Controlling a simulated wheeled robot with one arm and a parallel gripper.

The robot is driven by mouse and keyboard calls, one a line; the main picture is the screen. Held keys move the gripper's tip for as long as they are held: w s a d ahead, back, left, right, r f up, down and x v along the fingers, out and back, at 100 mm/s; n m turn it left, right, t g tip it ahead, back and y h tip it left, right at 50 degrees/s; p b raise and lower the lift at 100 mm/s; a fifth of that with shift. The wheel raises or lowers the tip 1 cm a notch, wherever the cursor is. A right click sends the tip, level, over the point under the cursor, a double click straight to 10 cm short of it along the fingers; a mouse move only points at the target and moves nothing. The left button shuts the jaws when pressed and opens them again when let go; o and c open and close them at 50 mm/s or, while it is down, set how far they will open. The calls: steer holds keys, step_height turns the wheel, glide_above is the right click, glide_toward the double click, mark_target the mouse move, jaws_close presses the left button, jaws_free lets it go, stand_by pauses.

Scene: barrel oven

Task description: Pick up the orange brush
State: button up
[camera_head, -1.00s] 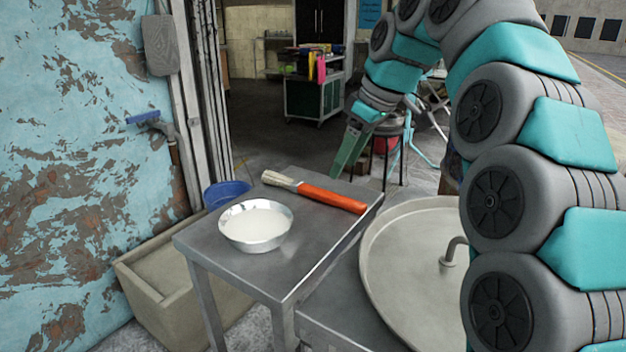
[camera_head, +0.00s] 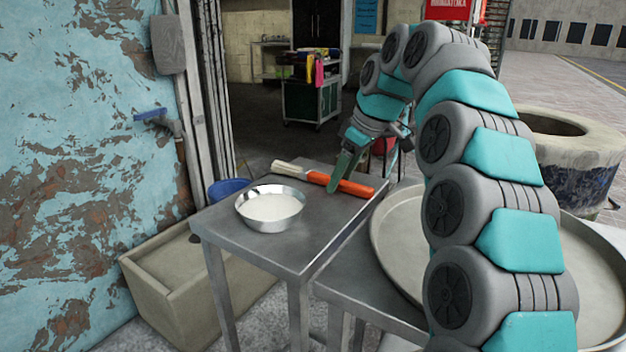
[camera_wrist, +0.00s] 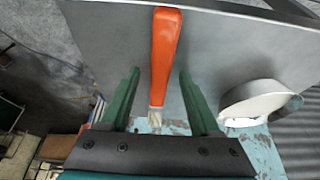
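The orange brush (camera_head: 351,186) lies on the metal side table (camera_head: 246,247), its pale bristles pointing left in the head view. In the wrist view the orange brush (camera_wrist: 165,50) runs between the two green fingers of my gripper (camera_wrist: 158,88), with a visible gap on each side. My gripper (camera_head: 345,172) is open over the handle in the head view, and one finger hides a bit of it. I cannot tell how far the fingertips are above the tabletop. The bristles show partly in the wrist view, near the gripper's palm.
A metal bowl of white liquid (camera_head: 270,208) stands on the same table, close to the brush; it also shows in the wrist view (camera_wrist: 250,98). A large round tray (camera_head: 400,225) is to the right. A blue container (camera_head: 228,188) sits behind the table.

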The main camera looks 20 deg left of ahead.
jaws_close()
stand_by(1.2)
